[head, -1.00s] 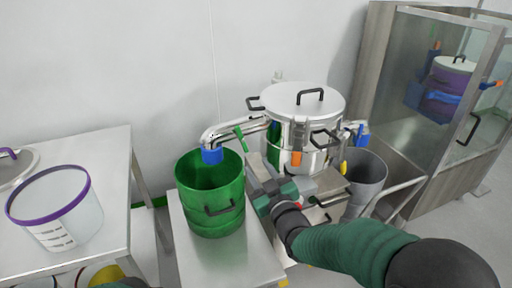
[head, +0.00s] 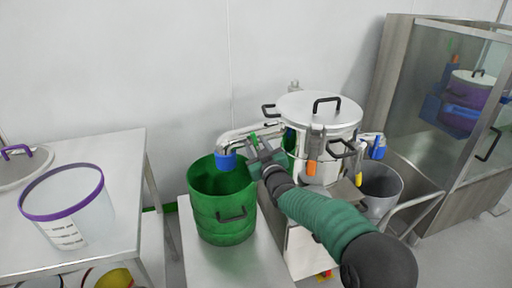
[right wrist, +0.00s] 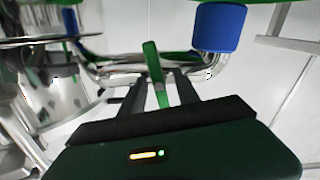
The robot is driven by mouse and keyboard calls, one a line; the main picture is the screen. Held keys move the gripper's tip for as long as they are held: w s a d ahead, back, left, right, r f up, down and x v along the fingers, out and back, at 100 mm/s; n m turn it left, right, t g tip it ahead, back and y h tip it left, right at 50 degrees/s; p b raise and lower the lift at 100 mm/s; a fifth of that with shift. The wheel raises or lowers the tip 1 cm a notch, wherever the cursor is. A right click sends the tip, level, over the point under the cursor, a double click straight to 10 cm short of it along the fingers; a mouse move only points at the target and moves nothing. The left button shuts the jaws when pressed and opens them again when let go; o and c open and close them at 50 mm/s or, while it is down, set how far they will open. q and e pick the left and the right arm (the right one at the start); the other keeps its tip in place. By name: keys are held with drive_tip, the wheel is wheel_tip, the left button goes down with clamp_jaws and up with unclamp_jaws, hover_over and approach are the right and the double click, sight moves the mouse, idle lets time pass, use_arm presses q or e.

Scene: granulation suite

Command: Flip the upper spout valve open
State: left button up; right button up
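The upper spout (head: 238,134) is a shiny pipe reaching left from the steel vessel (head: 318,108). It ends in a blue collar (head: 226,161) above a green bucket (head: 222,205). The green valve lever (head: 253,138) stands on the spout. My right gripper (head: 262,154) is at the lever, its arm coming from the lower right. In the right wrist view, the green lever (right wrist: 154,70) lies between the two dark fingers, with gaps visible on its sides, so the fingers look open around it. The blue collar (right wrist: 220,27) is at the upper right there. My left gripper is not in view.
A lower right spout has a blue part (head: 378,150) over a grey bucket (head: 379,188). An orange handle (head: 311,168) hangs on the vessel's front. A left table (head: 115,215) holds a clear purple-rimmed tub (head: 68,208). A glass cabinet (head: 440,110) stands at right.

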drive_tip(key=shift+d, duration=0.2)
drive_tip(key=shift+c, duration=1.7)
drive_tip(key=shift+a, duration=0.15)
drive_tip(key=c, duration=0.5)
drive_tip(key=shift+a, duration=0.1)
